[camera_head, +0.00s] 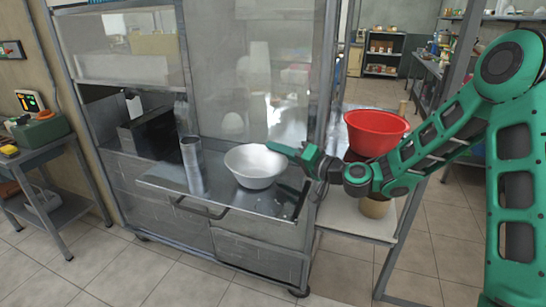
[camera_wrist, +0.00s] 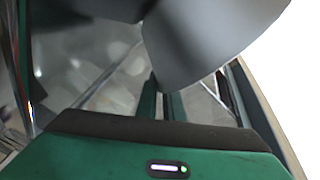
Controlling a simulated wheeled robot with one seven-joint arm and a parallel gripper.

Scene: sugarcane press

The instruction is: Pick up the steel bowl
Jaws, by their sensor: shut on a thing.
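The steel bowl (camera_head: 252,170) is pale and round, at the steel shelf (camera_head: 160,177) of the press cabinet. It looks close to upright; whether its base touches the shelf is hard to tell. My gripper (camera_head: 276,148) reaches in from the right and is shut on the bowl's right rim. In the wrist view the bowl (camera_wrist: 205,40) fills the upper middle as a grey curved wall, and my gripper's fingers (camera_wrist: 162,100) meet its edge. The far side of the grip is hidden.
A steel cylinder (camera_head: 193,165) stands left of the bowl on the shelf. The cabinet's glass panel (camera_head: 250,75) rises behind the bowl. A bench with devices (camera_head: 40,130) stands far left.

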